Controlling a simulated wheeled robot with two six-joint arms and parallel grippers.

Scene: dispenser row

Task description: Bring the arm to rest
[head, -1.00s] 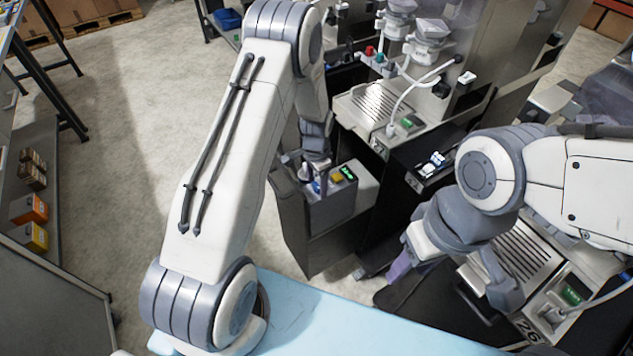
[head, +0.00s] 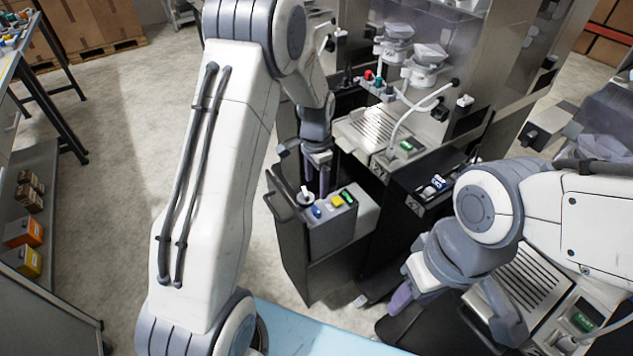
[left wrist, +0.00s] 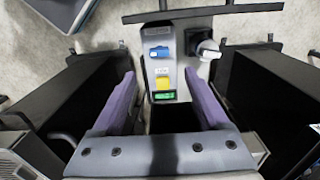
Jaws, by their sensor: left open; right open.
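My left gripper (head: 318,188) hangs in the head view with its purple fingers pointing down, just above and behind a grey control box (head: 330,228). In the left wrist view my left gripper (left wrist: 160,76) is open, its two purple fingers spread with nothing held between them. The box's panel, with a blue button (left wrist: 159,52), a yellow button (left wrist: 163,84), a lit green display (left wrist: 165,96) and a knob (left wrist: 208,49), shows beyond the fingers. My right gripper (head: 425,290) is open at the lower right of the head view, partly hidden by its own wrist.
Dispenser machines with drip grates (head: 370,128) and white hoses stand behind and right of the box. Dark cabinet sides flank the box in the left wrist view. A shelf with orange boxes (head: 24,231) stands at the left. Bare floor (head: 120,160) lies between.

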